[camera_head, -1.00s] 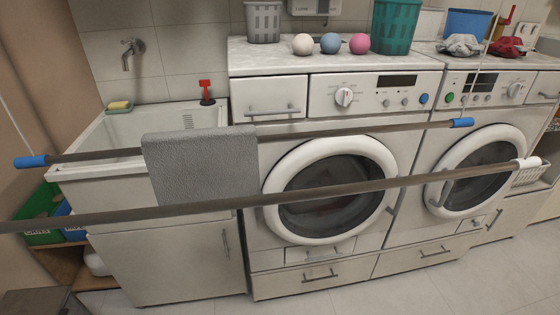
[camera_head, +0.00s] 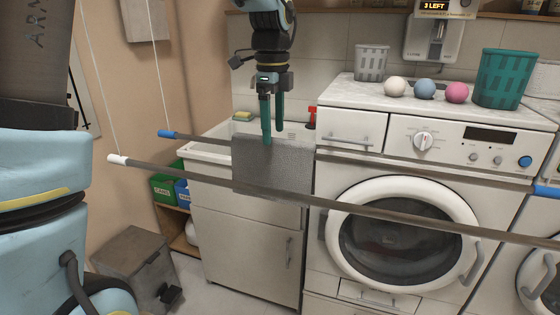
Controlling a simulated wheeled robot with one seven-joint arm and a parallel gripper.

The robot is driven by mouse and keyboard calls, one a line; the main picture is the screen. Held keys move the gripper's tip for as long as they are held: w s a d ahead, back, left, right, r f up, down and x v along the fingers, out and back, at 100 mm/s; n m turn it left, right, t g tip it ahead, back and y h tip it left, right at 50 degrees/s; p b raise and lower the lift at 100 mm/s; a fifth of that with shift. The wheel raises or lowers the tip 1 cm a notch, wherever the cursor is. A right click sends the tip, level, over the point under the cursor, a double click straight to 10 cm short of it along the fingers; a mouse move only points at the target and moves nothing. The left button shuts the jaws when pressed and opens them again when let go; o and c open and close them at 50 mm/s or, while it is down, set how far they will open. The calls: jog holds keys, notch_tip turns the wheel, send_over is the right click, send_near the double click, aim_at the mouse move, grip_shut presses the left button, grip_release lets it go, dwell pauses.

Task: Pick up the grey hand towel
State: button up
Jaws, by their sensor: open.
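The grey hand towel (camera_head: 272,168) hangs folded over the rear drying rail, in front of the sink cabinet. My gripper (camera_head: 272,138) points down at the top edge of the towel, with its two green fingers apart. One finger overlaps the towel's top in the picture, and the other shows just behind it. I cannot tell whether either finger touches the cloth. Nothing is seen held between the fingers.
The front rail (camera_head: 400,218) crosses in front of the towel's lower part. A white sink (camera_head: 210,150) with a red plunger (camera_head: 311,117) lies behind. A washing machine (camera_head: 410,200) stands at the right. A grey box (camera_head: 138,268) sits on the floor.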

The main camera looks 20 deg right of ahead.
aim_at(272, 152)
jog(key=shift+s+a+f+p, duration=0.15)
jog(key=shift+f+p, duration=0.35)
jog(key=shift+f, duration=1.1)
jog(key=shift+s+a+f+p, duration=0.15)
jog(key=shift+f+p, duration=0.35)
jog(key=shift+f, duration=1.05)
jog(key=shift+w, duration=0.1)
grip_shut()
